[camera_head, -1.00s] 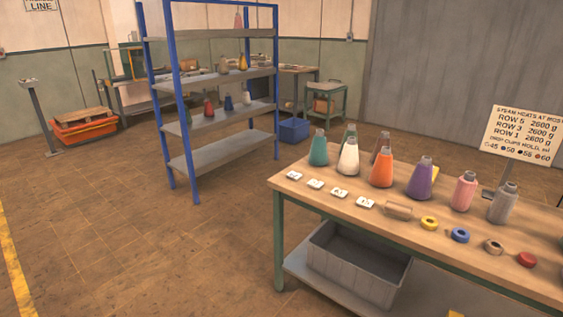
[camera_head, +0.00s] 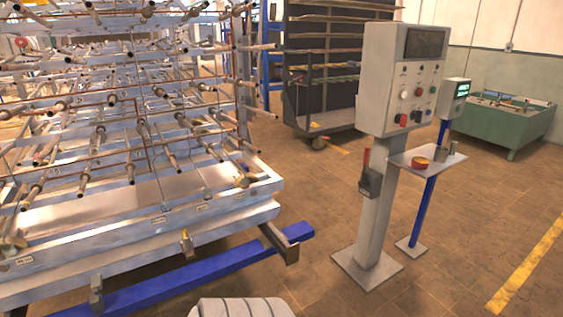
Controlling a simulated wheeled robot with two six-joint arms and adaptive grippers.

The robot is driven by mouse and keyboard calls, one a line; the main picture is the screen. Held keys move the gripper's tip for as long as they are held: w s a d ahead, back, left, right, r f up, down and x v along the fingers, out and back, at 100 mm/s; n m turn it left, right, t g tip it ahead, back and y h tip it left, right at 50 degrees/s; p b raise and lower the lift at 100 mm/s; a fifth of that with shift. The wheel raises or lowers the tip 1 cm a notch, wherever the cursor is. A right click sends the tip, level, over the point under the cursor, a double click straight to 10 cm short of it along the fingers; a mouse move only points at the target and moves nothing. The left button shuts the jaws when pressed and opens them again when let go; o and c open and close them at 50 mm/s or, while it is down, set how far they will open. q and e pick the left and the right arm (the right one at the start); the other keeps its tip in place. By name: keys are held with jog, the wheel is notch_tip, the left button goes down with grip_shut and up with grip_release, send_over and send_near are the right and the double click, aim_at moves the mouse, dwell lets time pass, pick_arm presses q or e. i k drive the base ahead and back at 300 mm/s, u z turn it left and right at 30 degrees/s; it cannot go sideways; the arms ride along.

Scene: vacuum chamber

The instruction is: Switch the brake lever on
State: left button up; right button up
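A lever with a red handle (camera_head: 366,158) stands up from a small dark box (camera_head: 370,183) on the side of a grey control post (camera_head: 376,215). It looks like the brake lever, but I can read no label on it. The handle points upward, nearly upright. Above it, the post carries a grey control cabinet (camera_head: 402,75) with a dark screen and several knobs and buttons. Neither of my grippers shows in the head view.
A large metal rack of rods and pipes (camera_head: 120,130) fills the left, with a blue floor beam (camera_head: 190,278) in front. A small shelf (camera_head: 425,162) on a blue stand is right of the post. A green bin (camera_head: 500,125) stands behind. Floor at lower right is clear.

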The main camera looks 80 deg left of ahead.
aim_at(364, 182)
jog(key=u, duration=2.15)
jog(key=i, duration=1.05)
jog(key=u, duration=0.5)
jog(key=i, duration=1.7)
jog(key=z, duration=0.05)
